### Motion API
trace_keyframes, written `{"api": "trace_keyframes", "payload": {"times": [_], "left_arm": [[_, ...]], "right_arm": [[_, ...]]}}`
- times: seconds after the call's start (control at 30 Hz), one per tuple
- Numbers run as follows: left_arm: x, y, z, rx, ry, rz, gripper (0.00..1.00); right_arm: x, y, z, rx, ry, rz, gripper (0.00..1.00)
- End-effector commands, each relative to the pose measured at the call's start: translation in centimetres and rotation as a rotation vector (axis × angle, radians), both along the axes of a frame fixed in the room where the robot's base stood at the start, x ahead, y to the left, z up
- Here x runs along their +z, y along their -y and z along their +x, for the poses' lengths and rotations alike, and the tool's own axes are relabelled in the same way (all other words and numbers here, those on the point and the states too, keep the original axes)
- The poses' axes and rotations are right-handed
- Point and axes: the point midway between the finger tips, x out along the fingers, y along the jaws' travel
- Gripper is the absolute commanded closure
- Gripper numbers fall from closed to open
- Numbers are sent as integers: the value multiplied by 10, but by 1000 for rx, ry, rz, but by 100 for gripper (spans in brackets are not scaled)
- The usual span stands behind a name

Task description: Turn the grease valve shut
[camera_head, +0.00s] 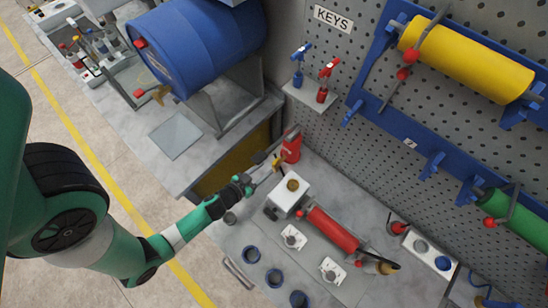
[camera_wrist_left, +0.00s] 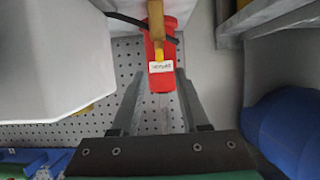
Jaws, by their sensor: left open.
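A red canister (camera_head: 291,149) stands at the back of the bench near the pegboard wall. A brass-coloured lever (camera_head: 277,163) shows at its near side. In the left wrist view the red canister (camera_wrist_left: 162,75) carries a small white label, too blurred to read surely. A brass-coloured bar (camera_wrist_left: 156,30) with a yellow tip lies across its front there. My left gripper (camera_head: 277,151) reaches the canister from the left. In the left wrist view its two fingers are apart, with the canister and lever between or beyond them; I see no clear contact. My right gripper is not in view.
A white block with a brass knob (camera_head: 292,185) stands close to the right of my left gripper. A blue drum (camera_head: 200,45) on a stand is behind, and the pegboard (camera_head: 345,120) rises at the back right.

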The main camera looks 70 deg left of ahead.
Motion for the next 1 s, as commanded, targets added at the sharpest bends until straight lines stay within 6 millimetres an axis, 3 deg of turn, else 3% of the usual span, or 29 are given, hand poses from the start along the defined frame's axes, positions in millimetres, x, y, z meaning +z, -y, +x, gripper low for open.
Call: {"api": "trace_keyframes", "payload": {"times": [0.1,0.3,0.63,0.87,1.0], "left_arm": [[-13,-12,24,-1,2,1,55],[-23,-25,47,0,1,0,55],[-24,-27,51,0,0,1,55],[-24,-27,51,0,0,0,96],[-24,-27,51,0,0,0,100]], "right_arm": [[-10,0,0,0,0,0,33],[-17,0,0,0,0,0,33],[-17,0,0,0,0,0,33],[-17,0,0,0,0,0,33],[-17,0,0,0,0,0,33]]}}
